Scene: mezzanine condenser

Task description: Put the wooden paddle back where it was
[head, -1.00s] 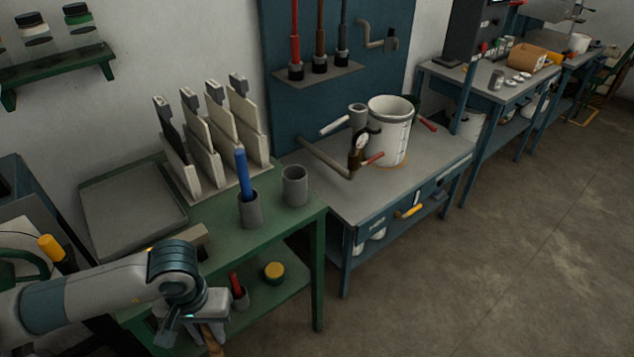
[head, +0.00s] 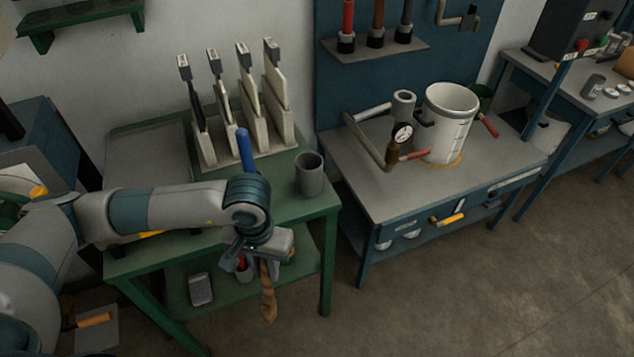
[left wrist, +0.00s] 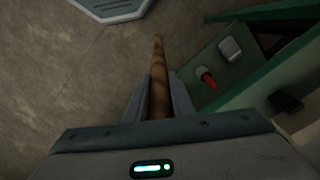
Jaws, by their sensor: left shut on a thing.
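My left gripper (head: 262,256) is shut on the wooden paddle (head: 268,294), a brown wooden piece that hangs down from the jaws in front of the green bench (head: 318,212). In the left wrist view the paddle (left wrist: 158,58) points away from between the two fingers (left wrist: 160,95), over the floor beside the lower shelf. Its gripped part is hidden by the jaws. An empty-looking grey cup (head: 309,176) stands on the bench top. A blue handle (head: 245,150) stands up behind my arm, which hides its base. My right gripper is not in view.
A rack of upright slabs (head: 250,152) and a shallow tray (head: 150,152) occupy the bench's back. The lower shelf (head: 178,312) holds a grey object (head: 200,288) and a red-topped item (head: 241,266). A blue bench (head: 395,202) with a white pot (head: 448,130) stands right.

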